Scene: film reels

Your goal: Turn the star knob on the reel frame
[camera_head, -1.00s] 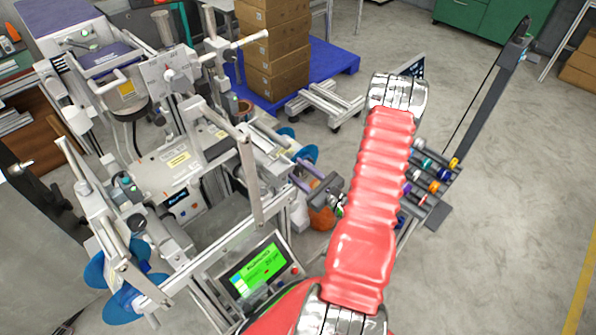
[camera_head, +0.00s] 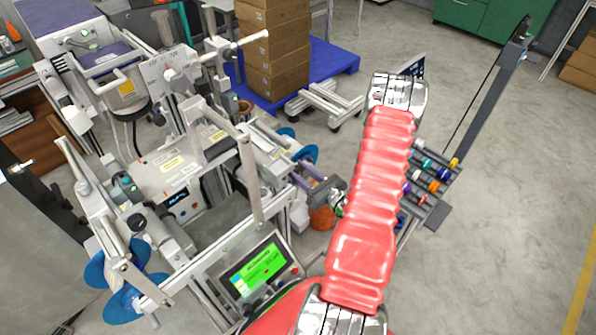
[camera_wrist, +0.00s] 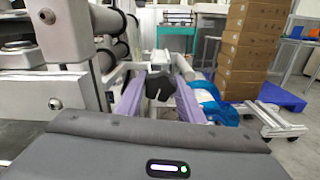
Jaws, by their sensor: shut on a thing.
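The black star knob (camera_wrist: 160,86) shows in the wrist view between the two purple fingers of my gripper (camera_wrist: 161,80), which is shut on it. The knob's lobes show at the near end, and a pale metal part of the frame lies behind it. In the head view, my gripper (camera_head: 306,172) reaches the right side of the grey reel frame (camera_head: 258,215). There I cannot make out the knob, which is small and partly covered by the fingers.
Blue reel discs (camera_head: 305,154) sit close beside my gripper, also at the wrist view's right (camera_wrist: 207,98). A green-lit screen (camera_head: 258,265) stands below. Boxes (camera_head: 273,50) are stacked on a blue pallet (camera_head: 335,62). Open floor lies right.

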